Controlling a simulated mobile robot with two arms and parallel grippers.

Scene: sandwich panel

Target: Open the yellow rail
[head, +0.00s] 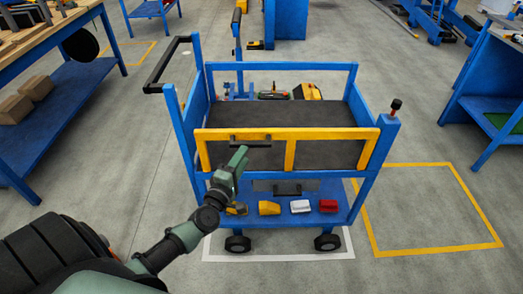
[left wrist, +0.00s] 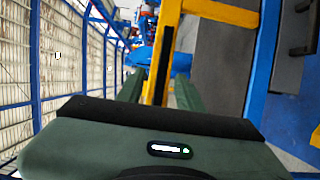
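The yellow rail (head: 335,133) runs along the front of the blue cart's upper tray, with a black handle (head: 250,143) on its left part. It appears upright and raised along the tray edge. My left gripper (head: 239,157) is just in front of the rail, at the left part of the handle. In the left wrist view, the gripper's two green fingers (left wrist: 158,88) are spread apart. The yellow rail (left wrist: 220,12) and the dark handle (left wrist: 164,72) show between and beyond them. Contact with the handle cannot be told. My right gripper is out of view.
The blue cart (head: 390,140) stands on wheels, with a black push handle (head: 167,65) at its left. A lower drawer handle (head: 287,189) and several small boxes sit below the rail. A workbench (head: 60,55) stands at left. A yellow floor square (head: 440,246) at right is empty.

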